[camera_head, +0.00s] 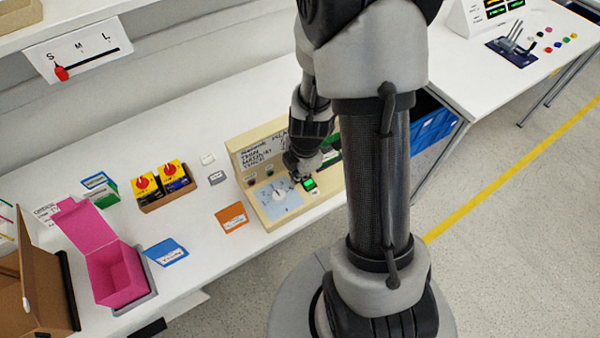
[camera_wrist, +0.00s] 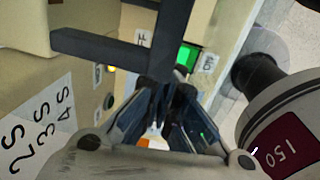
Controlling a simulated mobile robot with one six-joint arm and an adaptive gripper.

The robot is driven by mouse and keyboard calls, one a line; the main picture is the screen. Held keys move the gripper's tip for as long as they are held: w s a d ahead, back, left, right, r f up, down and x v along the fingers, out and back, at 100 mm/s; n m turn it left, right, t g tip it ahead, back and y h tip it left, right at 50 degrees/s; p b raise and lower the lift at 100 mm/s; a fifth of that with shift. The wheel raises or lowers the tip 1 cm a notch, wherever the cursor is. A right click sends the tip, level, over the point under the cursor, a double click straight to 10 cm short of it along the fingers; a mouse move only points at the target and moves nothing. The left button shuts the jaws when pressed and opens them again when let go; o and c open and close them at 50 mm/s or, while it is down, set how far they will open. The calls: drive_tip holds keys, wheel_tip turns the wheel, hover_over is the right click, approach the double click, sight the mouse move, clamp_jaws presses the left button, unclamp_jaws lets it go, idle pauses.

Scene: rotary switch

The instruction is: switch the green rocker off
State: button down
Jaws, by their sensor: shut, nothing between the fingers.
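The green rocker (camera_head: 309,184) is lit bright green and sits on the beige switch panel (camera_head: 250,160), right of a white rotary knob (camera_head: 279,195) on a pale blue plate. In the wrist view the green rocker (camera_wrist: 187,56) shows beyond the fingers, partly hidden behind a dark bar. My gripper (camera_head: 297,177) is shut and empty, just at the upper left of the rocker in the head view. In the wrist view my fingers (camera_wrist: 165,95) are together near the rocker. I cannot tell whether they touch it.
An orange card (camera_head: 232,218) and a blue card (camera_head: 166,252) lie on the white table. A pink box (camera_head: 117,270) and a tray with yellow-and-red switches (camera_head: 163,184) stand to the left. My arm hides the panel's right end.

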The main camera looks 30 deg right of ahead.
drive_tip(key=p, duration=0.2)
drive_tip(key=shift+w+r+g+p, duration=0.1)
drive_tip(key=shift+r+g+p, duration=0.05)
drive_tip(key=shift+g+p, duration=0.2)
drive_tip(key=shift+w+p, duration=0.1)
drive_tip(key=shift+p, duration=0.65)
drive_tip(key=shift+g+p, duration=0.25)
drive_tip(key=shift+p, duration=0.4)
drive_tip(key=shift+w+f, duration=0.1)
drive_tip(key=shift+f, duration=0.35)
drive_tip(key=shift+b, duration=0.3)
drive_tip(key=shift+s, duration=0.2)
drive_tip(key=shift+s+r+b, duration=0.1)
drive_tip(key=shift+s+b, duration=0.2)
drive_tip(key=shift+s, duration=0.35)
